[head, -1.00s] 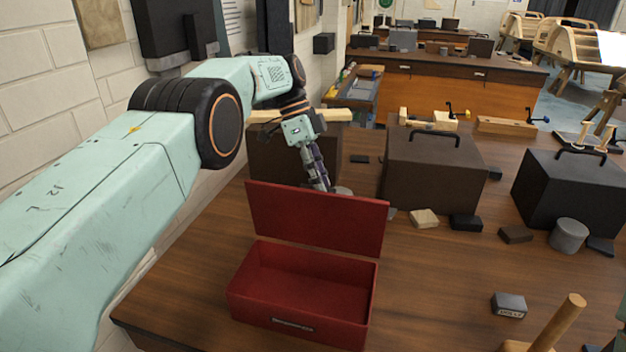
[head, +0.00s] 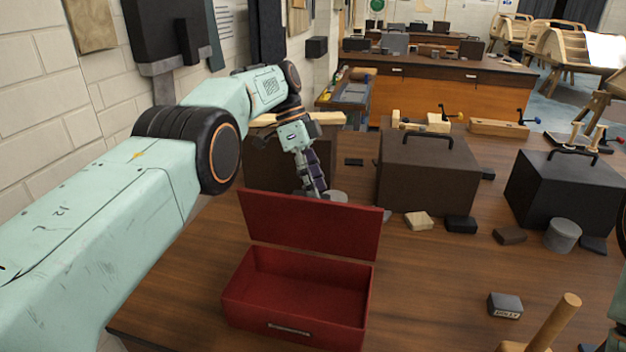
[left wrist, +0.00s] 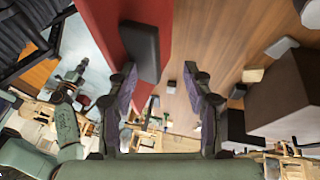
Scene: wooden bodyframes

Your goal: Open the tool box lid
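The red tool box (head: 297,283) stands on the wooden bench with its inside open to view and empty. Its red lid (head: 310,225) stands up at the back edge, leaning backward. My left gripper (head: 318,187) is behind the lid, its tips partly hidden by the lid's top edge. In the left wrist view, the left gripper (left wrist: 160,70) has its fingers spread with nothing between them. The lid's red surface (left wrist: 110,25) and a dark block-like handle (left wrist: 140,50) on it lie beside one finger; contact is unclear. My right gripper is not in view.
A brown case (head: 428,170) and a black case (head: 562,190) stand behind and to the right. Small blocks and a grey cylinder (head: 562,235) lie in front of them. A labelled dark block (head: 505,305) and a wooden peg (head: 560,318) are at the front right.

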